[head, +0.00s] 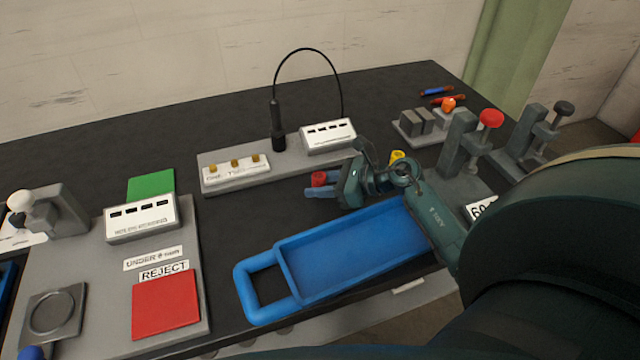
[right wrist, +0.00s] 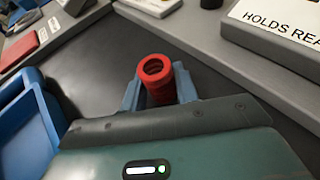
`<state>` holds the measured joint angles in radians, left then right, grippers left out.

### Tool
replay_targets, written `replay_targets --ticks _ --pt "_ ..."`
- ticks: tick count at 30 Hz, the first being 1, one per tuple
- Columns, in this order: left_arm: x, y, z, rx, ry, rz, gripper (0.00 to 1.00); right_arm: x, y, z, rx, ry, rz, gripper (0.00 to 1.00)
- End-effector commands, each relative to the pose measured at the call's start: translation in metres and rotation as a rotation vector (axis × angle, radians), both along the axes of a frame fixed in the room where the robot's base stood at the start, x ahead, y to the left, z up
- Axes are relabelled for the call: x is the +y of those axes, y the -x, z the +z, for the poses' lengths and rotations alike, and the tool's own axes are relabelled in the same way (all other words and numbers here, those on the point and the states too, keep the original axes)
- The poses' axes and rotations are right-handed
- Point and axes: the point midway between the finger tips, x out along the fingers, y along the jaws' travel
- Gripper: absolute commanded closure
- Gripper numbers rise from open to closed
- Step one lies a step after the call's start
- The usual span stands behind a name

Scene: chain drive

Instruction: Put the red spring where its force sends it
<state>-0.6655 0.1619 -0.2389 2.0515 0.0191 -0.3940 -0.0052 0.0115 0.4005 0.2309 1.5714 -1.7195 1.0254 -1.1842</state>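The red spring (head: 319,179) is a short coil. My right gripper (head: 322,190) is shut on it above the dark bench, left of my wrist in the head view. In the right wrist view the spring (right wrist: 156,78) stands between the two blue fingers, its open top ring facing the camera. A red pad (head: 165,305) lies by a REJECT label (head: 164,270), and a green pad (head: 151,185) lies behind a white display box (head: 142,219). An UNDER label (head: 152,258) is there too, its number too small to read. My left gripper does not show.
A blue tray (head: 262,303) lies in front of my right gripper, its visible floor empty. Behind stands a grey plate with a black probe (head: 277,127) and another display box (head: 328,135). Clamp-like fixtures with a red knob (head: 491,118) and a black knob (head: 564,107) stand right.

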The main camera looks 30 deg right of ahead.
Motion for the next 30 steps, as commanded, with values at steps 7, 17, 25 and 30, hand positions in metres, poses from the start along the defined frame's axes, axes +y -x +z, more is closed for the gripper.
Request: replay_targets --ticks 7,17,25,30 --pt "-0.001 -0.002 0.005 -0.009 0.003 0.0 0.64 0.0 0.0 0.0 0.001 -0.001 0.0 0.51" --pt "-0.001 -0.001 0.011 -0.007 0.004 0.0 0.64 -0.001 0.001 0.007 0.0 0.0 -0.001 0.51" --pt "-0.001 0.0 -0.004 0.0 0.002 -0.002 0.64 -0.034 0.039 0.022 0.003 0.006 0.0 0.51" --pt "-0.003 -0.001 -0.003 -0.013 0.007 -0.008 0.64 -0.054 0.064 0.036 0.003 0.004 0.0 0.51"
